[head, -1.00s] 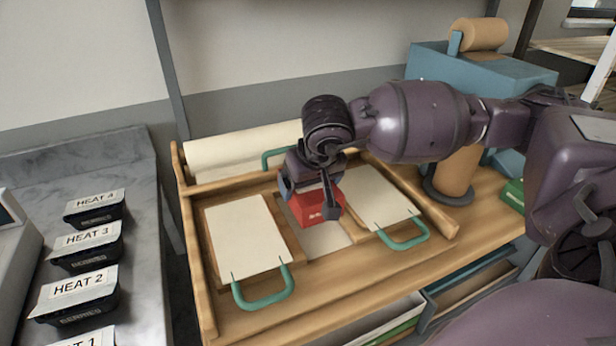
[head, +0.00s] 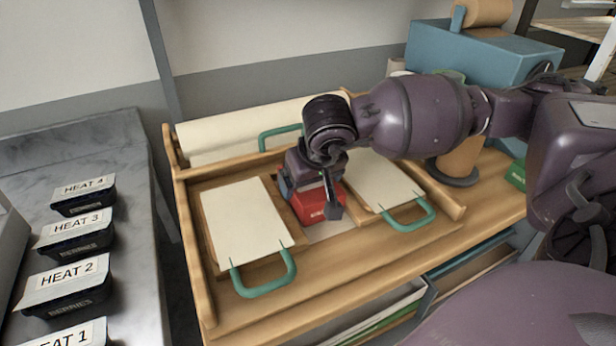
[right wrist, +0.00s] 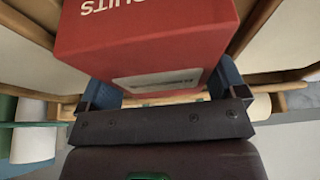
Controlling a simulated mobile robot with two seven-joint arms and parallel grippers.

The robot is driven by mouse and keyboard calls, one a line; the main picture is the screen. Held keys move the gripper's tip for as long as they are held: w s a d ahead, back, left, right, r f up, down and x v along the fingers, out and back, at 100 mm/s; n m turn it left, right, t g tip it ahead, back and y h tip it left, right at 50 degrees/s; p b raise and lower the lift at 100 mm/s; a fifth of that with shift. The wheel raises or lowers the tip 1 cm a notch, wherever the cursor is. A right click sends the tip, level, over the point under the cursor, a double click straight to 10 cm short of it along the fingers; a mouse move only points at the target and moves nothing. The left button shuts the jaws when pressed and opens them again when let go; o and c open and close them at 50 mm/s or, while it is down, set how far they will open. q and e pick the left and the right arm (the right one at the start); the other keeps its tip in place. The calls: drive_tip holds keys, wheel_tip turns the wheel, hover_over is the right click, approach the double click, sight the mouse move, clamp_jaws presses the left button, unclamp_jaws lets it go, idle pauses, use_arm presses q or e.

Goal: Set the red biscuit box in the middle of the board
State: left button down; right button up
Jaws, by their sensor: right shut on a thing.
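The red biscuit box (head: 311,205) is at the middle of the wooden board (head: 262,268), between two cream panels with green handles. My right gripper (head: 318,186) is above the box and shut on it. In the right wrist view the red box (right wrist: 150,35) fills the top, upside down, between the two blue fingers (right wrist: 160,92). A pale sheet (head: 330,230) shows under and in front of the box. I cannot tell whether the box touches it. My left gripper is not in view.
The left cream panel (head: 243,222) and right cream panel (head: 385,182) flank the box closely. A paper roll (head: 245,133) lies behind. Black labelled trays (head: 75,238) stand on the steel counter at left. A teal machine (head: 480,55) stands at back right.

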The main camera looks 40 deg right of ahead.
drive_tip(key=o, duration=0.8)
drive_tip(key=shift+c, duration=0.2)
drive_tip(key=shift+r, duration=0.1)
drive_tip(key=shift+s+r, duration=0.15)
drive_tip(key=shift+r, duration=0.2)
drive_tip(key=p+v, duration=0.1)
drive_tip(key=v, duration=0.8)
drive_tip(key=shift+s+p, duration=0.1)
drive_tip(key=shift+p, duration=0.2)
drive_tip(key=shift+s+a+r, duration=0.1)
drive_tip(key=shift+s+r, duration=0.1)
drive_tip(key=shift+r, duration=0.2)
